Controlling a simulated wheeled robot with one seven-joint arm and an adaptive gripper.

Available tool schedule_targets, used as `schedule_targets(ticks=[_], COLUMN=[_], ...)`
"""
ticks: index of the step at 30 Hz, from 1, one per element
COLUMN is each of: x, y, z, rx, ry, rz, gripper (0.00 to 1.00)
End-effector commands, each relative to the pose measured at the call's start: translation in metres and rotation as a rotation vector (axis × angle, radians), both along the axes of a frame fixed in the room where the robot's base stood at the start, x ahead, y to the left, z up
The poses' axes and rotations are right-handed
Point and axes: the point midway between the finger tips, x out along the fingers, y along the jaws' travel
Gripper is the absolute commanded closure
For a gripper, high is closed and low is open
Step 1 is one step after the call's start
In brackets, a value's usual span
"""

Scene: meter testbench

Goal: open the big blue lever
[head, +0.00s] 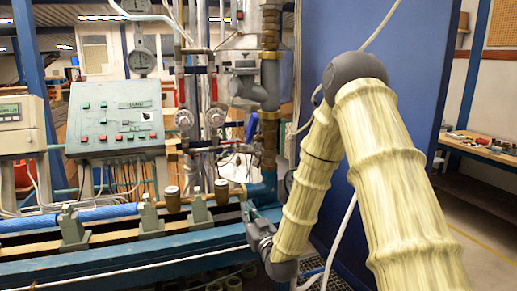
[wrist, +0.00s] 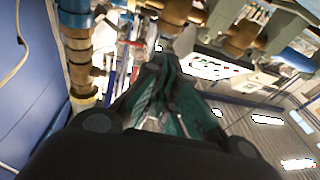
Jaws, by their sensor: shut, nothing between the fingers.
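The big blue lever (head: 251,128) is a small upright blue shape beside the brass and grey pipe column, right of the valves in the head view. I cannot make it out for certain in the wrist view. My gripper (head: 247,210) is low at the bench's right end, below the lever and apart from it. In the wrist view, the dark green fingers of my gripper (wrist: 165,62) come together at their tips, shut and empty. The tips point towards the pipework, and I cannot tell whether they touch anything.
The brass pipe column (head: 269,90) ends in a blue elbow (head: 264,187) close to my gripper. A blue panel (head: 310,40) stands behind my arm. A control box (head: 115,118) and the blue bench (head: 120,265) lie to the left.

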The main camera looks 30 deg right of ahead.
Motion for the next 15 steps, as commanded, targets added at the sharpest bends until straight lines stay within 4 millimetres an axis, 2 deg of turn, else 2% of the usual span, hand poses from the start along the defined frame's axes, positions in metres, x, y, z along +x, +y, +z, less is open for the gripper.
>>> schedule_targets(ticks=[1,3,6,10,15], x=[0.002,0.001,-0.005,-0.015,-0.020], y=[-0.015,-0.031,-0.050,-0.067,-0.077], z=[0.023,0.057,0.098,0.132,0.151], rx=[-0.007,-0.022,-0.038,-0.054,-0.062], ry=[-0.088,-0.199,-0.332,-0.448,-0.509], rz=[-0.019,-0.041,-0.068,-0.095,-0.112], gripper=[1.00,1.00,1.00,1.00,1.00])
